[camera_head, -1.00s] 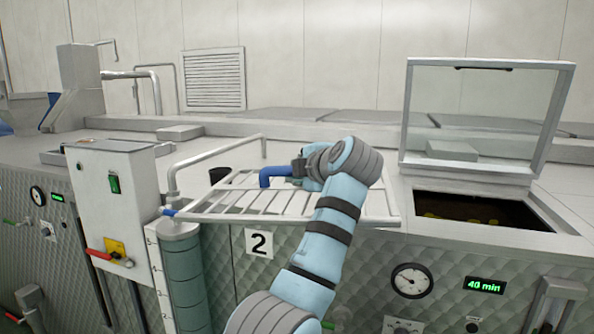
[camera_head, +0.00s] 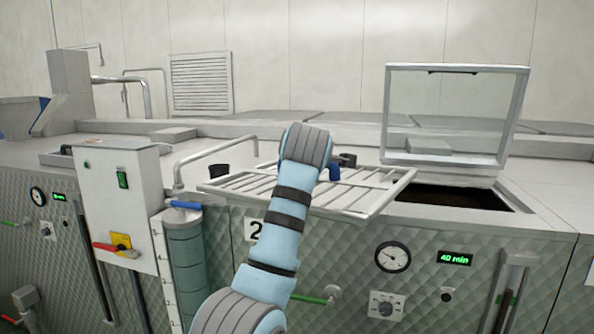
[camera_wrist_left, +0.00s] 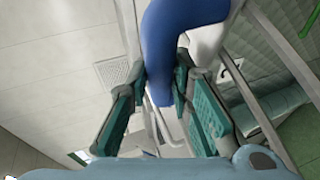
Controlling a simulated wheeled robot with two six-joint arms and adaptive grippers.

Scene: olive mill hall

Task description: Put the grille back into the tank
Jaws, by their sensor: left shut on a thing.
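The grille (camera_head: 382,192) is a pale metal frame with several bars and a blue handle (camera_head: 335,173). It is held roughly level above the front of the machine top. Its right end overlaps the near left edge of the tank opening (camera_head: 460,198) in the picture. The tank is dark inside, under a raised clear lid (camera_head: 445,112). My left gripper (camera_head: 343,162) is shut on the blue handle, partly hidden behind my wrist. In the left wrist view, its teal fingers (camera_wrist_left: 162,95) are on both sides of the blue handle (camera_wrist_left: 180,30). My right gripper is not in view.
A bent pipe (camera_head: 215,152) and a green cylinder with a blue lever (camera_head: 186,205) stand left of the grille. A white control box (camera_head: 118,205) is farther left. A dark cup (camera_head: 219,171) stands behind the grille. A gauge (camera_head: 392,257) and a "40 min" display (camera_head: 455,259) are below the tank.

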